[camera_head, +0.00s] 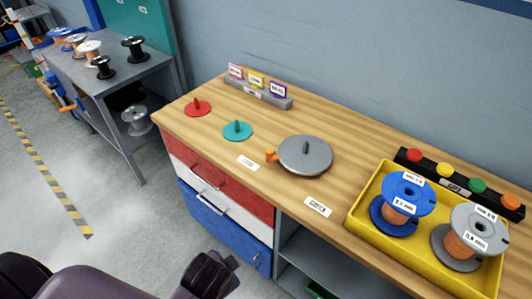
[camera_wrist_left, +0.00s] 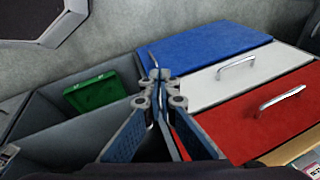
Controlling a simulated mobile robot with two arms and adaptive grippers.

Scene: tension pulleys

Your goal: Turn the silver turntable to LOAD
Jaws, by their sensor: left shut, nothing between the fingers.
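The silver turntable (camera_head: 318,160) is a round grey disc on the wooden bench, with a short upright peg at its middle. Its orange pointer tab (camera_head: 271,155) sticks out to the left. One white label (camera_head: 247,163) lies left of the disc, close to the tab, and another (camera_head: 318,207) lies in front of it near the bench edge. The print on both is too small to read surely. My left gripper (camera_head: 224,268) is in front of the drawers, apart from the turntable. In the left wrist view its fingers (camera_wrist_left: 156,78) are shut and empty. My right gripper is not in view.
A red disc (camera_head: 197,109) and a teal disc (camera_head: 238,132) lie left of the turntable. A yellow tray (camera_head: 359,219) with blue and grey spools stands right. Behind it is a coloured-button bar (camera_head: 406,160). Drawers (camera_head: 222,215) and an open shelf lie below the bench edge.

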